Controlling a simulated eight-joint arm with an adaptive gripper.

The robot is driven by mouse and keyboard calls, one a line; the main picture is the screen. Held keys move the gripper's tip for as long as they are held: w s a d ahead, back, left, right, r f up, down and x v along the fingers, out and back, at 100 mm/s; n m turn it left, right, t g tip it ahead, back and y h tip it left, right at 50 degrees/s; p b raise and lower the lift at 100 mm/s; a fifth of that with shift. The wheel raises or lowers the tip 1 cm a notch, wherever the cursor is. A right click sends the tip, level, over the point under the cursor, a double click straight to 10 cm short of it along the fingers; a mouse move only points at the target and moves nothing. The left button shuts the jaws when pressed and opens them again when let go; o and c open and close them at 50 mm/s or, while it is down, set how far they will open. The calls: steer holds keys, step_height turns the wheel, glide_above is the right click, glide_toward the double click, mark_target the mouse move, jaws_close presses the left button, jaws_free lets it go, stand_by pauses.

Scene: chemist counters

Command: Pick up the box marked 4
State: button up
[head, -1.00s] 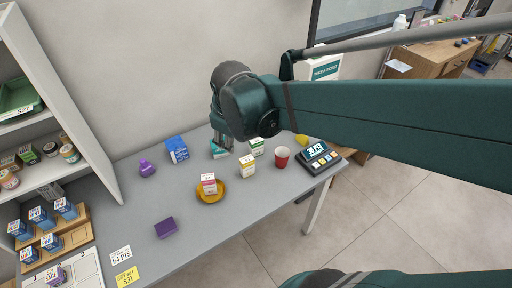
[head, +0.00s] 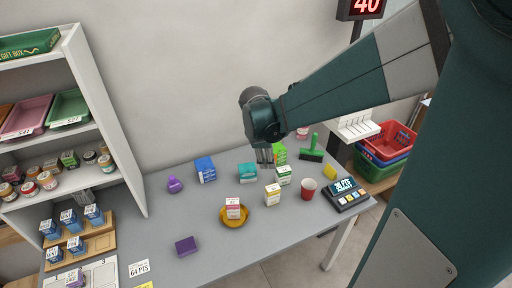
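Several small boxes stand on the grey counter (head: 215,225), and I cannot read a 4 on any of them. They are a blue box (head: 206,169), a teal box (head: 247,173), a green box (head: 280,153), a white-and-green box (head: 284,175), a white-and-yellow box (head: 272,194) and a purple box (head: 187,246). A white-and-pink box (head: 233,208) stands in a yellow dish (head: 235,221). My gripper (head: 265,163) points down between the teal and green boxes. Its fingers are too small to show whether they are open, and I see no box lifted in them.
A purple bottle (head: 174,185), a red cup (head: 308,190) and a card terminal (head: 346,192) stand on the counter. A white shelf (head: 117,150) rises at the left, with blue boxes on wooden steps (head: 98,243). The front middle of the counter is mostly clear.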

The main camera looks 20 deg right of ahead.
mark_target(282, 169)
steer(key=w+d+f+n+g, duration=0.1)
steer(key=w+d+f, duration=0.1)
steer(key=f, duration=0.2)
steer(key=w+d+f+n+g+h, duration=0.1)
steer(key=w+d+f+n, duration=0.1)
steer(key=d+f, duration=0.1)
steer(key=w+d+f+n+p, duration=0.1)
steer(key=d+f+n, duration=0.1)
steer(key=f, duration=0.3)
steer(key=shift+w+d+f+g, duration=0.25)
steer(key=shift+w+d+g, duration=0.15)
steer(key=shift+d, duration=0.2)
steer(key=shift+f, duration=0.1)
steer(key=shift+x, duration=1.25)
steer(key=shift+d, duration=0.1)
steer(key=shift+x, duration=2.6)
steer(key=shift+d, duration=0.15)
steer(key=c, duration=1)
